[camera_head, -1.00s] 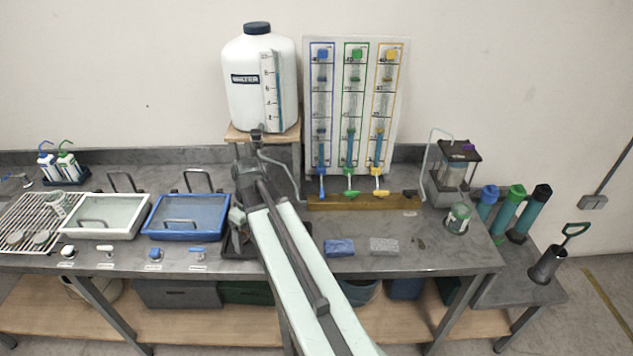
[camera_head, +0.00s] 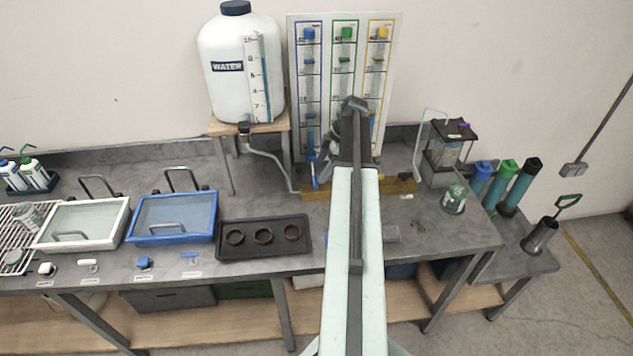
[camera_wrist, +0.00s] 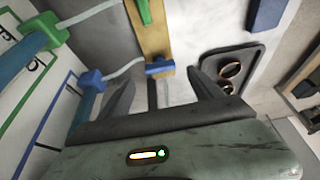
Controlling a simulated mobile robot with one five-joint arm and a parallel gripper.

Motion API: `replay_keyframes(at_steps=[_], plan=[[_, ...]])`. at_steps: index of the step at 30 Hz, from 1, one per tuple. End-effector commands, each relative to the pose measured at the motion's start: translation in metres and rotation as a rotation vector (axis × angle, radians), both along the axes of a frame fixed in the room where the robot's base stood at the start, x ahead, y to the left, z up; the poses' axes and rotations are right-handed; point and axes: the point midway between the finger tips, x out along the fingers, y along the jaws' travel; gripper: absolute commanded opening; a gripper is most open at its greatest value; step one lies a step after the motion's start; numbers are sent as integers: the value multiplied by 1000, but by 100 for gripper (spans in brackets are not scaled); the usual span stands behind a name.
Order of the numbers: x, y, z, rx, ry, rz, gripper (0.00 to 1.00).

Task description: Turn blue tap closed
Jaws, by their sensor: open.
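The blue tap (camera_head: 314,172) is at the foot of the blue-framed column on the wall panel, and its handle hangs roughly downward. In the wrist view the blue handle (camera_wrist: 159,67) lies across the wooden strip, just ahead of my fingers. My gripper (camera_wrist: 161,79) is open and empty, its two dark fingers on either side of the handle's line. I cannot tell whether either finger touches it. A blue fitting (camera_wrist: 91,80) on the blue tube is just left of my left finger. In the head view my arm hides the green and yellow taps and my fingers.
The panel (camera_head: 397,60) stands behind the wooden strip (camera_head: 402,184). A green handle (camera_wrist: 144,12) is close by. A water tank (camera_head: 222,92) with a bent hose stands left. A dark tray with round holes (camera_head: 304,222) and a blue-rimmed basin (camera_head: 133,239) are on the bench.

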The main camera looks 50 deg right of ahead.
Motion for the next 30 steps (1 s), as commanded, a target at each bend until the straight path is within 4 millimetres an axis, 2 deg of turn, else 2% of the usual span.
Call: replay_keyframes(at_steps=[1,6,9,16,17,23,30], plan=[[3,3,-18,0,0,1,75],[10,12,-44,1,1,0,75],[12,15,-49,1,1,0,75],[13,15,-46,0,0,-1,75],[13,15,-46,0,0,-1,69],[13,15,-46,0,0,-1,13],[12,15,-46,0,0,-18,12]])
